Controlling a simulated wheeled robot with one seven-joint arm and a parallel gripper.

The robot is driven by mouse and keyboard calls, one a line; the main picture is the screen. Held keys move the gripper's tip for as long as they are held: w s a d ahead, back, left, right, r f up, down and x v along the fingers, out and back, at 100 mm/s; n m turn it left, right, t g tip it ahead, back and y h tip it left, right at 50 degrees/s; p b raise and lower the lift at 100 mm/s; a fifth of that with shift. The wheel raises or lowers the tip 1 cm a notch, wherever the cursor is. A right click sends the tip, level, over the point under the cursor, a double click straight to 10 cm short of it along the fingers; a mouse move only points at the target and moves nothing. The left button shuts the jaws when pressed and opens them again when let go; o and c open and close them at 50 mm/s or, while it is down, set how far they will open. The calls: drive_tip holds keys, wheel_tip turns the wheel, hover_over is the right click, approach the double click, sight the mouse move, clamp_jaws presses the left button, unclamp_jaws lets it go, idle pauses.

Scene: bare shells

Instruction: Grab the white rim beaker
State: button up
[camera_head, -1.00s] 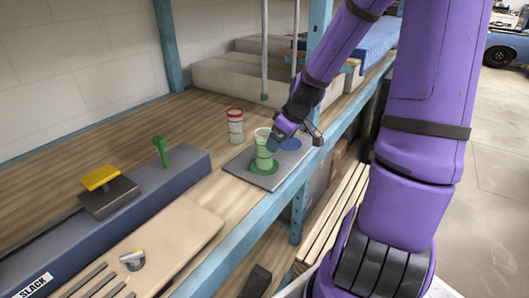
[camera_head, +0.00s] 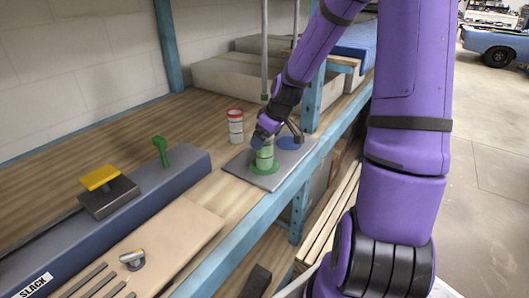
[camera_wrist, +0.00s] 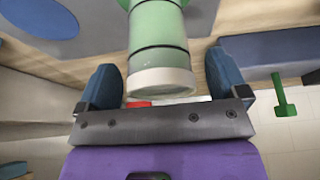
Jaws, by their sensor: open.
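The white rim beaker (camera_head: 265,158) is a pale green cylinder with dark bands. It stands upright on a green disc (camera_head: 255,168) on a grey plate (camera_head: 238,168). My gripper (camera_head: 268,130) is at its top in the head view and hides its rim. In the wrist view the white rim beaker (camera_wrist: 158,35) lies between the two blue fingers of my open gripper (camera_wrist: 163,68), its white rim towards the palm. Gaps show on both sides, so the fingers do not grip it.
A blue disc (camera_head: 290,143) is on the plate's right part. A blue-grey beam (camera_head: 150,190) carries a yellow-topped block (camera_head: 101,178) and a green handle (camera_head: 161,150). A blue shelf post stands right behind the plate.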

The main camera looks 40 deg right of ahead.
drive_tip(key=c, duration=1.4)
drive_tip(key=shift+o, duration=0.2)
drive_tip(key=shift+r, duration=0.1)
